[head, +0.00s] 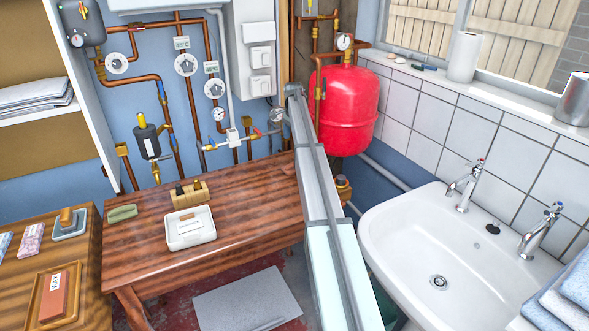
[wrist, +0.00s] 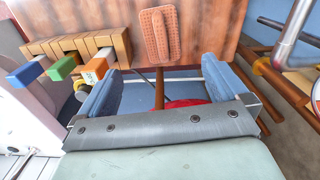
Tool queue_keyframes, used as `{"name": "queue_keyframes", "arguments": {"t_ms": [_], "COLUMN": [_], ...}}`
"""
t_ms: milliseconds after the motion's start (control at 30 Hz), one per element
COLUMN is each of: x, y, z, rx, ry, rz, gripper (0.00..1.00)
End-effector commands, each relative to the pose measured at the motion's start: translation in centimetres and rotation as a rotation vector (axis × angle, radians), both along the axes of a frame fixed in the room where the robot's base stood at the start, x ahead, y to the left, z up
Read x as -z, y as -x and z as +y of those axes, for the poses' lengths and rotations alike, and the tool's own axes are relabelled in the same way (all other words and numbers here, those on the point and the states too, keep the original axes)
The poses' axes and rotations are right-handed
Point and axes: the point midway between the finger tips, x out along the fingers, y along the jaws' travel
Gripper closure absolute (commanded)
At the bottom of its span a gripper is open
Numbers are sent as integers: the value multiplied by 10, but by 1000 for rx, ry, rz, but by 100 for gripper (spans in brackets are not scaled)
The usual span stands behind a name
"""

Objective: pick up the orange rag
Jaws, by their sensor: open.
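The orange rag (wrist: 160,34) shows in the wrist view as a folded, textured orange cloth with a raised strip along its middle. It lies on a reddish-brown wooden surface at the top centre. My gripper (wrist: 161,78) is open, with its two blue jaws wide apart and nothing held between them. The rag lies beyond the jaw tips, roughly centred on the gap, and does not appear to be held. I cannot make out the orange rag in the head view, where my pale arm crosses the middle of the scene and the jaws cannot be made out.
A slotted wooden block (wrist: 78,45) with blue, green and orange-ended pieces stands left of the rag. In the head view, the wooden bench (head: 250,200) carries a green rag (head: 123,213) and a white container (head: 190,231). A red tank (head: 345,110) and white sink (head: 450,250) stand right.

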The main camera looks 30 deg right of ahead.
Motion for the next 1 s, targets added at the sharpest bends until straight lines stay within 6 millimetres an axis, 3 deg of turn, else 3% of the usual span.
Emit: {"name": "queue_keyframes", "arguments": {"t_ms": [267, 633, 1000], "x": [16, 76, 100], "y": [-5, -5, -3], "z": [-3, -3, -5], "rx": [10, 8, 8], "ry": [2, 2, 2], "rz": [-2, -2, -3], "gripper": [0, 0, 0]}}
